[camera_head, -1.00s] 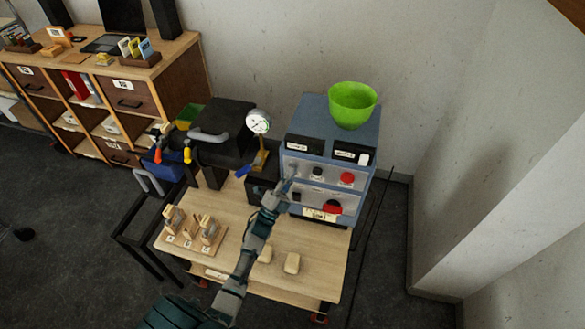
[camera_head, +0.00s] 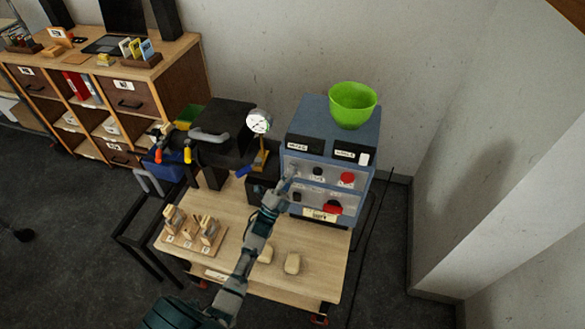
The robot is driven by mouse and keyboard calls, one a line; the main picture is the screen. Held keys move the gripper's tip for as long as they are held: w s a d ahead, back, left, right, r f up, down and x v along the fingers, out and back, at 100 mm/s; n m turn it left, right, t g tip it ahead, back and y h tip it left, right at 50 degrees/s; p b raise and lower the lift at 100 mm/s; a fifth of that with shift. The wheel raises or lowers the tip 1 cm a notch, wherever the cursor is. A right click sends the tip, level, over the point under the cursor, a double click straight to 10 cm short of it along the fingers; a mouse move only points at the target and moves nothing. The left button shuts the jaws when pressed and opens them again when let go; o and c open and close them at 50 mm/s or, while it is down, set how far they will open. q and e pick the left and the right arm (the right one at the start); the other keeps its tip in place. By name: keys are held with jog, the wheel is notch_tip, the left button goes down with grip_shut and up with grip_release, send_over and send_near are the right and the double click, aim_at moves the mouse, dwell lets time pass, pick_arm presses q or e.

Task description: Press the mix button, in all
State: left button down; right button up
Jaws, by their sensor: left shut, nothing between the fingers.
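A blue-grey machine (camera_head: 300,113) stands at the back right of the wooden table. Its front has two dark label plates, a black knob (camera_head: 318,171), a red button (camera_head: 347,179) and a larger red knob (camera_head: 333,207) lower down. The labels are too small to read, so I cannot tell which control is the mix button. My left gripper (camera_head: 290,176) is shut and empty at the left side of the front panel, left of the black knob. I cannot tell whether its tip touches the panel. The gripper hides part of the panel's left edge. My right gripper is not in view.
A green bowl (camera_head: 352,104) sits on top of the machine. A black press with a dial gauge (camera_head: 259,121) stands to its left. Walls stand behind and right.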

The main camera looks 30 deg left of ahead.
pick_arm(q)
jog(key=shift+y, duration=0.3)
jog(key=shift+s+d+f+p, duration=0.1)
jog(key=shift+s+f+p, duration=0.15)
jog(key=shift+s, duration=0.5)
jog(key=s+p, duration=0.1)
jog(key=s, duration=0.1)
jog(key=s+d+p, duration=0.1)
jog(key=s, duration=0.2)
jog(key=shift+d, duration=0.15)
jog(key=shift+w, duration=0.1)
dwell(0.4)
